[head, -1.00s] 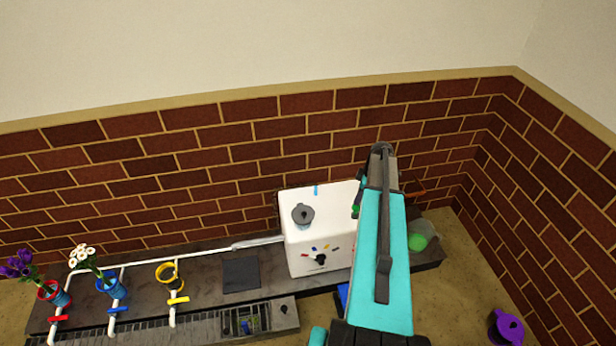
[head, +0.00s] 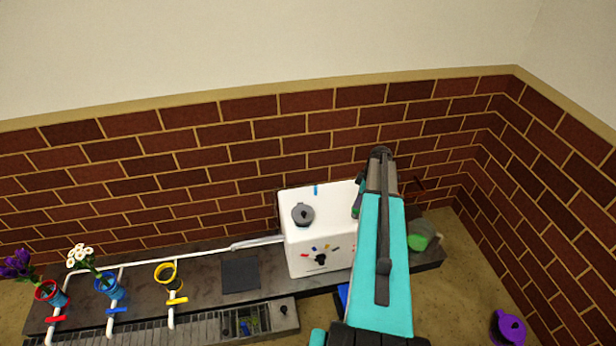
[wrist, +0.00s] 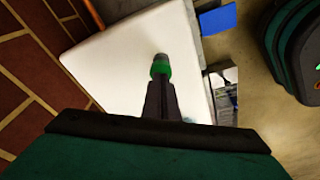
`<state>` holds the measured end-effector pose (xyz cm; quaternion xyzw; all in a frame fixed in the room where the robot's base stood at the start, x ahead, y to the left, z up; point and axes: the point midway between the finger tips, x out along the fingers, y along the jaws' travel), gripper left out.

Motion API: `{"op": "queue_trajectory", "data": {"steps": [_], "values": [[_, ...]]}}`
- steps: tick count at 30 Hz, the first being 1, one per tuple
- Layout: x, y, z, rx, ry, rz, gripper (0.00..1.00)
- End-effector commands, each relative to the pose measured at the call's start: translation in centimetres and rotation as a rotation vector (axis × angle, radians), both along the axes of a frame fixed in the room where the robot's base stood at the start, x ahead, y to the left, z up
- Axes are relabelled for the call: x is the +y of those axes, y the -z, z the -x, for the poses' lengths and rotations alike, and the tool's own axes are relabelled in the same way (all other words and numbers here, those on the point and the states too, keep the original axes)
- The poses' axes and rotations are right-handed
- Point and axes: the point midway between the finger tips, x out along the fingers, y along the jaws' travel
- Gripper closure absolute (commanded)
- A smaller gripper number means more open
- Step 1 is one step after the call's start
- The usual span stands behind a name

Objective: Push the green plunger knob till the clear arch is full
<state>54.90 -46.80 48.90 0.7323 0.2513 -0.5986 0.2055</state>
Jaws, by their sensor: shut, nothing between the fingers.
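A green knob-like piece (wrist: 160,68) with a grey end shows in the wrist view, in front of the white box (wrist: 115,62). My gripper (wrist: 161,82) is shut with nothing between its fingers, and its tips line up with the green piece. I cannot tell whether they touch it. In the head view my arm covers the right side of the white box (head: 302,245), and only small green bits show at its edge. I cannot make out the clear arch or how full it is.
The box has a grey lid-like knob (head: 303,215) and a black dial (head: 320,259) with coloured marks. Red (head: 50,295), blue (head: 112,287) and yellow (head: 167,276) cups stand left. A grey-green rounded thing (head: 418,242) and a purple thing (head: 509,328) are right.

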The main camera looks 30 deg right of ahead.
Motion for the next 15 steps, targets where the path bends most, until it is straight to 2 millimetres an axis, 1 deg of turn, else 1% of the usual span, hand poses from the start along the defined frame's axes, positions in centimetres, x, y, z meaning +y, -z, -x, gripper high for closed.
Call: {"op": "queue_trajectory", "data": {"steps": [9,15], "values": [[-0.02,0.96,-0.04,-0.001,0.0,0.001,1.0],[-0.01,0.84,-0.04,-0.001,-0.001,0.001,1.0]]}}
